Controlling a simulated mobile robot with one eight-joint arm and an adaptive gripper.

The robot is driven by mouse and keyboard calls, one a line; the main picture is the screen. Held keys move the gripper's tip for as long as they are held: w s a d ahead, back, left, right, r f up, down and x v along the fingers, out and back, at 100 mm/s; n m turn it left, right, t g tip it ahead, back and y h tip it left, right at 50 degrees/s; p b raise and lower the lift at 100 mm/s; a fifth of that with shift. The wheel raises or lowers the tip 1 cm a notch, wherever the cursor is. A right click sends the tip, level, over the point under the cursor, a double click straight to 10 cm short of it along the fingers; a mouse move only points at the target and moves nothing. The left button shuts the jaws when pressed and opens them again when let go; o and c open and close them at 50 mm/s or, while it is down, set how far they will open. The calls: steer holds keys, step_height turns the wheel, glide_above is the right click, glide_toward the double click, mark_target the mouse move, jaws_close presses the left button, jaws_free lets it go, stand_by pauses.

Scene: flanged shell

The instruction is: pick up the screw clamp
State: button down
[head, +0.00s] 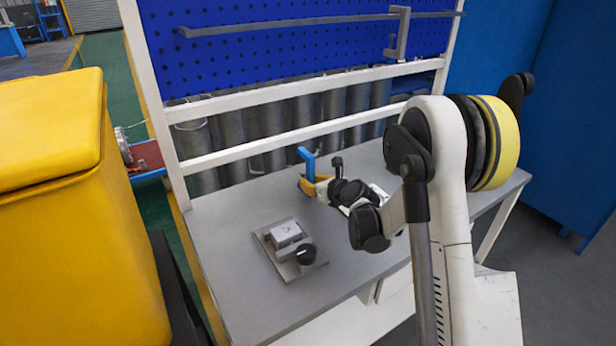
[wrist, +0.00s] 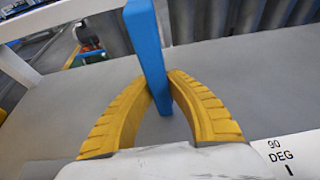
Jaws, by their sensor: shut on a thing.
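The screw clamp (head: 307,160) shows as a blue bar with a short bend at its top, over the far part of the grey bench. The bar's lower end shows just below the fingertips. The rest of the clamp is out of the wrist view. I cannot tell whether it touches the bench.
A grey plate with a metal block and black knob (head: 290,249) lies on the bench (head: 235,225) nearer the front. A white rail (head: 290,143) and grey cylinders (head: 268,120) stand behind the bench. A yellow cabinet (head: 80,220) is at left. The bench's front left is clear.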

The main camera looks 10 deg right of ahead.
mark_target(312, 170)
steer(key=shift+r, duration=0.1)
step_height(312, 170, up, 4)
steer(key=p, duration=0.2)
steer(key=shift+r+p, duration=0.25)
steer(key=shift+p, duration=0.05)
steer(key=w+d+r+p, duration=0.1)
steer(key=d+r+p, duration=0.4)
steer(key=d, duration=0.6)
steer(key=s+a+r, duration=0.2)
steer(key=s+a, duration=0.1)
steer(key=s, duration=0.4)
steer(key=s+a+r+b, duration=0.1)
steer(key=s+a+r, duration=0.1)
steer(key=s+a, duration=0.2)
steer(key=s+a+r, duration=0.2)
steer(key=s+a, duration=0.2)
steer(key=s, duration=0.6)
steer(key=shift+s+r, duration=0.3)
steer(key=shift+s, duration=0.05)
steer(key=shift+a, duration=0.1)
